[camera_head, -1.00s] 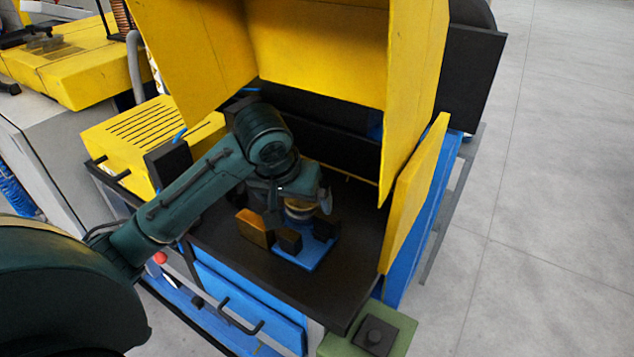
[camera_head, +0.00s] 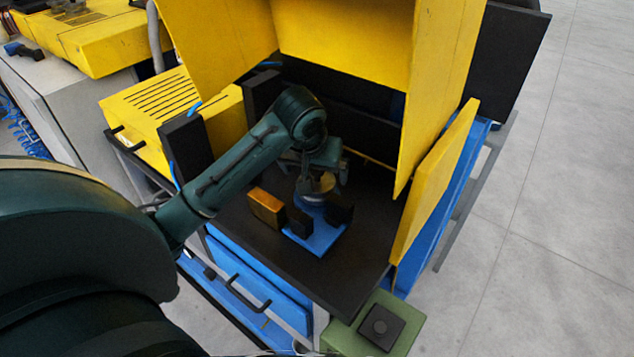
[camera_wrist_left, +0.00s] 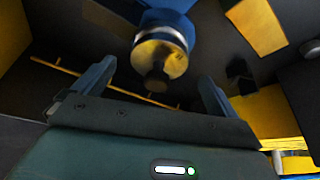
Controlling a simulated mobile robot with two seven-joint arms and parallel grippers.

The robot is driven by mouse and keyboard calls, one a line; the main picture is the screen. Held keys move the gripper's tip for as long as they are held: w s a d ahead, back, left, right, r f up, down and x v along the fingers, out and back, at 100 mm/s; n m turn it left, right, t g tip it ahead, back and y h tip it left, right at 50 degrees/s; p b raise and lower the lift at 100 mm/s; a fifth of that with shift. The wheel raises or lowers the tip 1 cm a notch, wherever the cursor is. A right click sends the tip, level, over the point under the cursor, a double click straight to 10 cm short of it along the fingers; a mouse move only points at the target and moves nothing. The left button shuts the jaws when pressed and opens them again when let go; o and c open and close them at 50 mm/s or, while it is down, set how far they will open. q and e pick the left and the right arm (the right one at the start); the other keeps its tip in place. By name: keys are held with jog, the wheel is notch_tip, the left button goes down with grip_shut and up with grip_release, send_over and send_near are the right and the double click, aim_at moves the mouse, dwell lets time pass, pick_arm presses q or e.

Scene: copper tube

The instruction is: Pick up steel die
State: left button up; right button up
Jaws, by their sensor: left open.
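The steel die (camera_head: 319,186) is a short round metal piece with a shiny top. It sits on a blue fixture plate (camera_head: 322,241) inside the yellow-hooded bench, and my left gripper partly hides it. My left gripper (camera_head: 318,168) is open and empty, pointing down from just above and behind the die. In the left wrist view the die (camera_wrist_left: 160,58) shows between and beyond the two spread fingers (camera_wrist_left: 158,72), with a dark hole or recess in its face. I cannot tell the exact gap. The right gripper is not in view.
A dark orange block (camera_head: 266,207) and black blocks (camera_head: 299,222) stand close around the die. Yellow hood panels (camera_head: 345,40) rise behind, with a yellow side panel (camera_head: 436,185) at right. The dark bench top (camera_head: 355,270) is clear in front.

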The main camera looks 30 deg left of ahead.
aim_at(317, 179)
pick_arm(q)
jog(key=x, duration=0.4)
jog(key=shift+w, duration=0.1)
jog(key=shift+c, duration=0.5)
jog(key=c, duration=1.6)
jog(key=shift+w+r, duration=0.1)
jog(key=shift+r, duration=0.15)
jog(key=shift+c, duration=0.2)
